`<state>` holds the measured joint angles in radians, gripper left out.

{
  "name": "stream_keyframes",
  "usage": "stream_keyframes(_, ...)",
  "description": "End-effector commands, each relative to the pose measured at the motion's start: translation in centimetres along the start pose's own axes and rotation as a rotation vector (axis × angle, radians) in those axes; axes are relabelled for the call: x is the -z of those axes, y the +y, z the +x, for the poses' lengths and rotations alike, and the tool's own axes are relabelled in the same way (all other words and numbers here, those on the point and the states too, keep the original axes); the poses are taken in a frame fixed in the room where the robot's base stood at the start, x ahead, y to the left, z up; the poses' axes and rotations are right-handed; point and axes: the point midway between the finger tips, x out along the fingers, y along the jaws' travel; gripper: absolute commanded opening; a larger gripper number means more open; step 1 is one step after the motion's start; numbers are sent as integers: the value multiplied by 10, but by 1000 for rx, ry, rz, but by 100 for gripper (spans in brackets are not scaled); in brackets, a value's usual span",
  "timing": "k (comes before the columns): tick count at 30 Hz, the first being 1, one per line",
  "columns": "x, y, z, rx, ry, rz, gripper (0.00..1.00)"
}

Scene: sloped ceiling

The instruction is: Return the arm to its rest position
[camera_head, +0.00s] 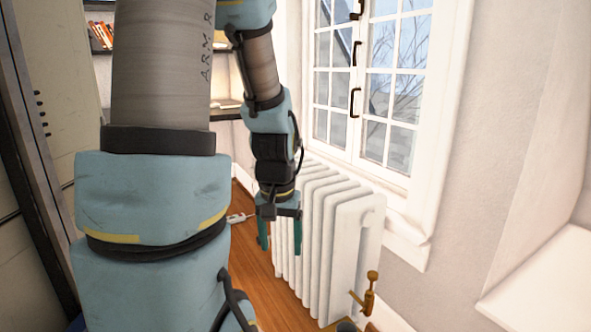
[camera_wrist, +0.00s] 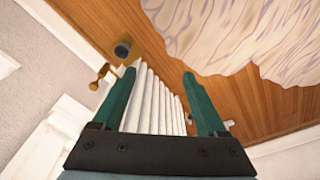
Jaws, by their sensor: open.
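My arm is raised in front of the head camera, with its upper links filling the left and middle of that view. The forearm hangs down, and my gripper (camera_head: 280,236) points at the floor beside the white radiator. Its two green fingers are apart with nothing between them. In the wrist view my gripper (camera_wrist: 158,76) also shows open and empty, with the radiator (camera_wrist: 153,105) seen beyond and between the fingers. Whether the fingers clear the radiator's side by much, I cannot tell.
The white radiator (camera_head: 322,225) stands under a white-framed window (camera_head: 372,75), with a brass valve (camera_head: 369,292) at its near end. Wooden floor (camera_head: 262,280) lies below. A patterned pale rug (camera_wrist: 235,35) shows in the wrist view. Shelves with books (camera_head: 101,35) stand behind.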

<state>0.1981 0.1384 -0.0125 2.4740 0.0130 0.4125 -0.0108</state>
Motion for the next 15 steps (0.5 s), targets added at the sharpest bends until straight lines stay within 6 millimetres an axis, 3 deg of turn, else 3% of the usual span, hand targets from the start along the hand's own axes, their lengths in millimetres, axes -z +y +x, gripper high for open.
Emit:
stream_keyframes(6,-34,-32,-30,8,26,-121,75)
stream_keyframes(15,-24,-30,-90,7,22,-112,75)
